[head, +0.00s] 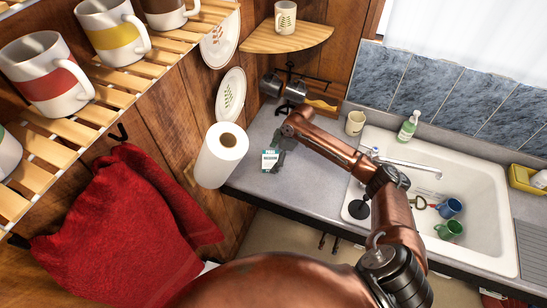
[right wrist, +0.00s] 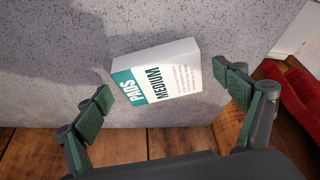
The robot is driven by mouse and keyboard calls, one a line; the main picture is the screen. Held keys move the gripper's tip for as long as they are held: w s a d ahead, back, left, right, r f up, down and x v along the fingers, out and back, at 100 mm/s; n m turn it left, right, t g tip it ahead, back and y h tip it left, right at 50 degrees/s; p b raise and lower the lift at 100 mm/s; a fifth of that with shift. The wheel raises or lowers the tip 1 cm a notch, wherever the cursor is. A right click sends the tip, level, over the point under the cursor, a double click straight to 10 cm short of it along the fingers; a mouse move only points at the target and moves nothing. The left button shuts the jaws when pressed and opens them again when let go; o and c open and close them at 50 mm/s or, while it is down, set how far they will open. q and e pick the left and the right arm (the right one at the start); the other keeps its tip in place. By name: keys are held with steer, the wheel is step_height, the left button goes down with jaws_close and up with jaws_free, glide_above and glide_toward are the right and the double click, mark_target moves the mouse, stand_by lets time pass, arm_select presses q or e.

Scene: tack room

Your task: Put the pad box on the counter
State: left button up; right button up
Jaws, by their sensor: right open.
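The pad box (head: 269,160) is white and green, with "PADS MEDIUM" on its face. It appears to rest on the grey speckled counter (head: 248,179), near the front edge and right of the paper towel roll. In the right wrist view the box (right wrist: 158,82) lies between and slightly beyond the two spread fingers, with a gap on each side. My right gripper (head: 279,143) is open right by the box in the head view; in the wrist view (right wrist: 165,88) its fingers touch nothing visible. My left gripper is not in view.
A paper towel roll (head: 221,155) stands left of the box. A white sink (head: 487,215) with mugs lies to the right. A beige cup (head: 355,122) and soap bottle (head: 408,126) stand behind it. A red towel (head: 120,235) hangs at left below a mug shelf (head: 110,95).

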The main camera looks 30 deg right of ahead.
steer(key=v, duration=1.2)
steer(key=shift+b, duration=0.35)
steer(key=shift+a+r, duration=0.1)
steer(key=shift+r, duration=0.05)
